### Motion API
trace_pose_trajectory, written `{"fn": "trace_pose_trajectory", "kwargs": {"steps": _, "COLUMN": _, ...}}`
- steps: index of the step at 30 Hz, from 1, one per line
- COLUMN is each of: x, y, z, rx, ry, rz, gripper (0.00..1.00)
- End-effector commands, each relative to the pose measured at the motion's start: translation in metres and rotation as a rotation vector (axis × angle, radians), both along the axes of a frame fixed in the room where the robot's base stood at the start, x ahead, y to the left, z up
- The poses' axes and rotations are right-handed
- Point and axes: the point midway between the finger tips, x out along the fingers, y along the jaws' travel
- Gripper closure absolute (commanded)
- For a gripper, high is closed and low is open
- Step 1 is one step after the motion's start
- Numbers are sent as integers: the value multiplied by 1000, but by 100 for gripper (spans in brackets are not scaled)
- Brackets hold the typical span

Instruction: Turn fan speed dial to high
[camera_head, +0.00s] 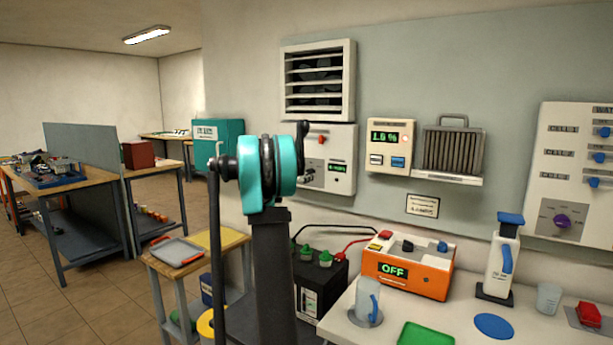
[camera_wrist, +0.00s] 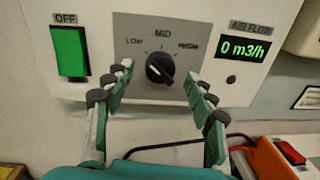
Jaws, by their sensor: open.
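The fan speed dial (camera_wrist: 159,69) is a round black knob on a dark plate marked LOW, MID and HIGH in the wrist view. A small pale mark shows on the knob, but I cannot tell clearly which label it points to. My gripper (camera_wrist: 158,76) is open, with one finger on each side of the dial and apart from it. The white fan panel (camera_head: 343,146) hangs under the vent in the head view; my arm hides part of it, including the dial.
A green switch (camera_wrist: 69,52) labelled OFF is left of the dial. The air flow display (camera_wrist: 241,49) on the right reads 0 m3/h. An orange charger (camera_head: 408,270) and a black battery (camera_head: 322,283) stand below. A louvred vent (camera_head: 318,80) is above the panel.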

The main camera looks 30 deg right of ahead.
Motion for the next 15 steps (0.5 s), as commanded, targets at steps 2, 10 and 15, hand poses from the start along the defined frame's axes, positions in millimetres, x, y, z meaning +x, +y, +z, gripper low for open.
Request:
{"fn": "trace_pose_trajectory", "kwargs": {"steps": 2, "x": 3, "y": -10, "z": 0, "rx": 0, "ry": 0, "rz": -1, "gripper": 45}}
{"fn": "trace_pose_trajectory", "kwargs": {"steps": 10, "x": 7, "y": -22, "z": 0, "rx": 0, "ry": 0, "rz": 0, "gripper": 45}}
{"fn": "trace_pose_trajectory", "kwargs": {"steps": 15, "x": 7, "y": -22, "z": 0, "rx": 0, "ry": 0, "rz": 0, "gripper": 45}}
